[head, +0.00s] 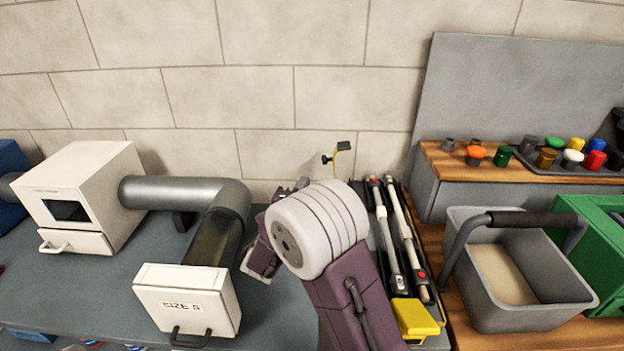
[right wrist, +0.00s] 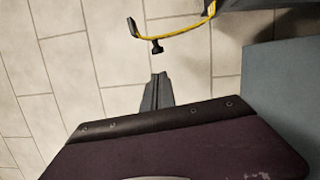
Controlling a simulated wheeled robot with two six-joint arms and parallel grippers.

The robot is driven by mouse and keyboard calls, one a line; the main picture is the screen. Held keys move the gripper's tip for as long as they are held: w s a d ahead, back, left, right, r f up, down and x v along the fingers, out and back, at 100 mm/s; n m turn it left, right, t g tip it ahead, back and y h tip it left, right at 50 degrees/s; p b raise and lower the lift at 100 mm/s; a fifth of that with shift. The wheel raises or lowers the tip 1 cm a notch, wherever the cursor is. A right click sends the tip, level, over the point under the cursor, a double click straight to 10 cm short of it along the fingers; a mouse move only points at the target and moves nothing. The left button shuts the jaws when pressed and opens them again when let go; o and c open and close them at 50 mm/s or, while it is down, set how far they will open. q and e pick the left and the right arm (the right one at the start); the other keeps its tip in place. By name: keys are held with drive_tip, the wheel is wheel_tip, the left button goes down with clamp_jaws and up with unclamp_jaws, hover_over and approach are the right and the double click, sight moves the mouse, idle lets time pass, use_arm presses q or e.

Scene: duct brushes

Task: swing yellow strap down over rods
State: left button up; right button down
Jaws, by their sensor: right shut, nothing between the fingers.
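The yellow strap (head: 337,166) stands up at the back end of the dark rod rack, with a dark tab (head: 344,146) on top and a small dark knob (head: 327,159) beside it. In the right wrist view the strap (right wrist: 182,33) curves out from a dark edge, its tab end hanging free. The white and dark rods (head: 404,235) lie side by side in the rack, partly hidden by my right arm. My right gripper (right wrist: 156,88) is shut and empty, pointing toward the strap and knob but apart from them. My left gripper is not in view.
A yellow block (head: 417,318) sits at the rack's front end. A grey bin with a handle (head: 530,290) stands to the right. A metal duct (head: 190,192) with a white box labelled SIZE 5 (head: 187,300) lies left. The tiled wall (head: 265,95) is behind.

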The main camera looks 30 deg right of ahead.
drive_tip(key=x, duration=1)
drive_tip(key=shift+p, duration=0.35)
